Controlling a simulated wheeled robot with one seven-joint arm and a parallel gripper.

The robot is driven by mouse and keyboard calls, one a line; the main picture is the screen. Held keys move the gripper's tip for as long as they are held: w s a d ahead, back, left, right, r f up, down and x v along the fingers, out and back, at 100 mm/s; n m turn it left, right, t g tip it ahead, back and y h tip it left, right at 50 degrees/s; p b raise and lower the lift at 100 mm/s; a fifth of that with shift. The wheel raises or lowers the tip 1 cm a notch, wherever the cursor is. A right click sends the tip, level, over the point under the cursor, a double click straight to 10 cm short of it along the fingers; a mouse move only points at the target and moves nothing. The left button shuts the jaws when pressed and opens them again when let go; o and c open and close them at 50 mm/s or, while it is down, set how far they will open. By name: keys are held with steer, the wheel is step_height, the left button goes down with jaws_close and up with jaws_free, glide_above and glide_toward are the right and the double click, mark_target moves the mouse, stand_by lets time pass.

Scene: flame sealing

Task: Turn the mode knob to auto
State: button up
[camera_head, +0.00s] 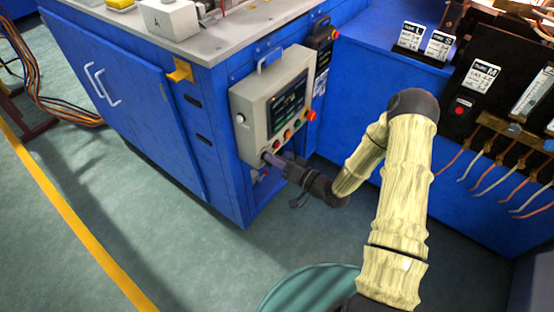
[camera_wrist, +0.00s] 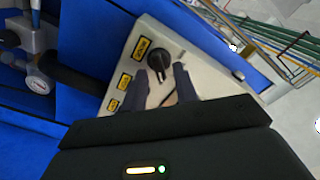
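The black mode knob (camera_wrist: 159,55) sits on the grey control box (camera_head: 256,105), near its lower left corner, with yellow labels (camera_wrist: 142,47) beside it. The label text is too small to read with certainty. My gripper (camera_wrist: 161,72) faces the knob, with its two fingers apart on either side of the knob's near end. I cannot tell whether the fingers touch it. In the head view my gripper (camera_head: 270,159) is at the box's lower left corner and hides the knob.
The control box has a screen (camera_head: 288,102) and a row of coloured buttons (camera_head: 289,135). A red button (camera_head: 311,115) is at its right edge. The box hangs on a blue cabinet (camera_head: 140,90). A black unit with copper wires (camera_head: 500,150) stands right.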

stand_by(0.3)
steer(key=p+v, duration=0.1)
steer(key=v, duration=1.6)
steer(key=shift+p, duration=0.35)
steer(key=shift+s+d, duration=0.1)
steer(key=shift+d, duration=0.05)
